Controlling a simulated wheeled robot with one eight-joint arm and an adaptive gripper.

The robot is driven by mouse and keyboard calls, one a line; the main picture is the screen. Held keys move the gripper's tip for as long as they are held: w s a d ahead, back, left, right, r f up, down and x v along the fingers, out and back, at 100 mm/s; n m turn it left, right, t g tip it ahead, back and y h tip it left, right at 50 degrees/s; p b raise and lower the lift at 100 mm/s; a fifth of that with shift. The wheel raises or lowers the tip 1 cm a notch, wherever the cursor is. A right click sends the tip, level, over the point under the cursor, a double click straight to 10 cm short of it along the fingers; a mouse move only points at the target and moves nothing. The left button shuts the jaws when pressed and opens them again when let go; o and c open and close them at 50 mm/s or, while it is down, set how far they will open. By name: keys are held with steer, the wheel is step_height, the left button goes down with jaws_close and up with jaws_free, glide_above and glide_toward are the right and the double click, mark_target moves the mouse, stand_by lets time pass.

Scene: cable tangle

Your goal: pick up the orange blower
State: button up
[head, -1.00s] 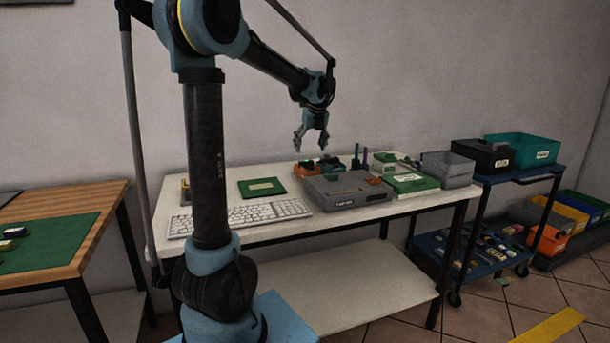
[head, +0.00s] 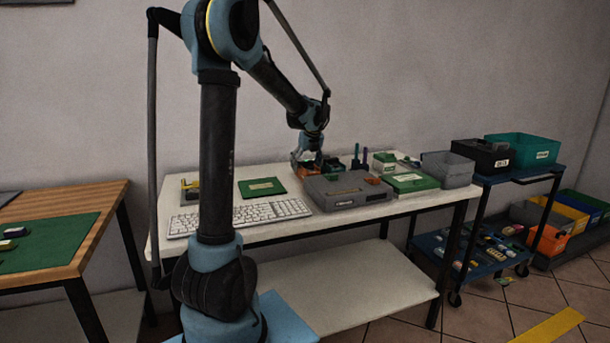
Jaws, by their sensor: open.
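A small group of orange-red and dark items (head: 331,165) lies at the back of the white table (head: 270,238), behind a grey console. The orange blower appears to be in this group, but it is too small and too covered to make out its shape. My gripper (head: 305,164) points down right at the left part of this group, with its fingers low among or just in front of the items. It is open. I cannot tell whether the fingers touch anything or stand around the blower.
The grey console (head: 346,191) stands in front of the group. A keyboard (head: 240,217) and a green board (head: 262,188) lie to the left. Upright pens (head: 360,157), a green-and-white box (head: 410,183) and a grey bin (head: 447,169) stand to the right.

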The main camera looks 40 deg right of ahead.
mark_target(306, 161)
steer(key=c, duration=1.4)
steer(key=shift+o, duration=0.2)
step_height(306, 161, up, 10)
